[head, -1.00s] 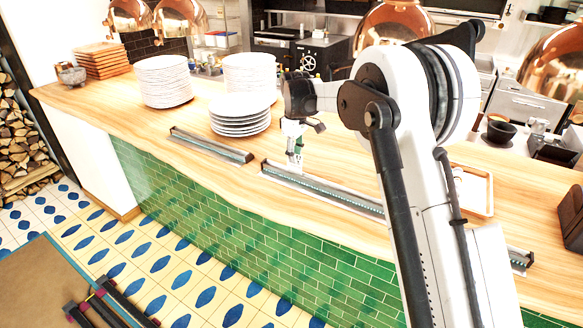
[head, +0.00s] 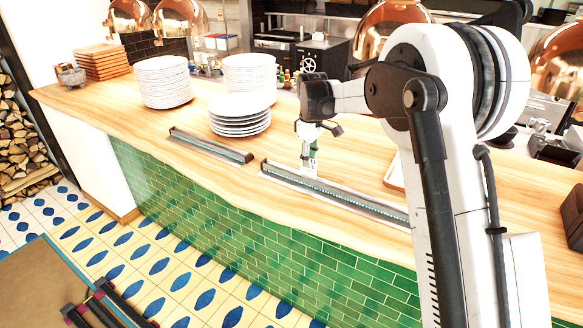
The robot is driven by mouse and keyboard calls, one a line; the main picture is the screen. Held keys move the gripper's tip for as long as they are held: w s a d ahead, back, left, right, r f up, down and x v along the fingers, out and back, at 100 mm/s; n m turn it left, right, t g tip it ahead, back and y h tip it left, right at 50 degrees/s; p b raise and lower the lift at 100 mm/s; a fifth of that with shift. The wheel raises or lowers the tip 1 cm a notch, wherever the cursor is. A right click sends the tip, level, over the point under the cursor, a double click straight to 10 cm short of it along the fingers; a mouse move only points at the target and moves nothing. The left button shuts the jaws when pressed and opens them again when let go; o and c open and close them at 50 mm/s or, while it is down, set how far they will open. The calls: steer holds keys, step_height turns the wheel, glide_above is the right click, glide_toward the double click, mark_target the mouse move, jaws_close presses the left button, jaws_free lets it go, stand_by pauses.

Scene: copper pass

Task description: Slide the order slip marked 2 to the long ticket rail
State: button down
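Two metal ticket rails lie along the front of the wooden counter. The long ticket rail (head: 345,201) runs from the middle toward the right, its right end hidden behind my arm. The short rail (head: 211,146) lies to its left with a gap between them. My gripper (head: 309,168) points down at the long rail, near its left end. Its fingers are small and partly blurred against the rail, so I cannot tell whether they are open or shut. I cannot make out the order slip or any mark 2.
Stacks of white plates (head: 240,128) stand behind the short rail. Wooden boards (head: 103,61) and a small bowl (head: 71,76) sit at the far left. A tray edge (head: 394,175) shows beside my arm. Copper lamps (head: 395,20) hang above. Counter space behind the long rail is clear.

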steer(key=shift+s+d, duration=0.2)
steer(key=shift+d, duration=0.05)
steer(key=shift+d, duration=0.1)
steer(key=shift+s+d+b, duration=0.25)
steer(key=shift+s+d, duration=0.35)
steer(key=shift+d, duration=0.35)
steer(key=shift+s+d+b, duration=0.3)
steer(key=shift+s+d, duration=0.3)
steer(key=shift+d, duration=0.4)
steer(key=shift+s+d+b, duration=0.25)
steer(key=shift+s+d, duration=0.35)
steer(key=shift+d, duration=0.35)
steer(key=shift+d, duration=0.1)
steer(key=shift+s+d+b, duration=0.2)
steer(key=shift+s+d, duration=0.4)
steer(key=shift+d, duration=0.35)
steer(key=shift+s+d+b, duration=0.2)
steer(key=shift+s+d, duration=0.45)
steer(key=shift+d, duration=0.35)
steer(key=shift+s+d+b, duration=0.2)
steer(key=shift+s+d, duration=0.4)
steer(key=shift+d, duration=0.35)
steer(key=shift+d, duration=0.15)
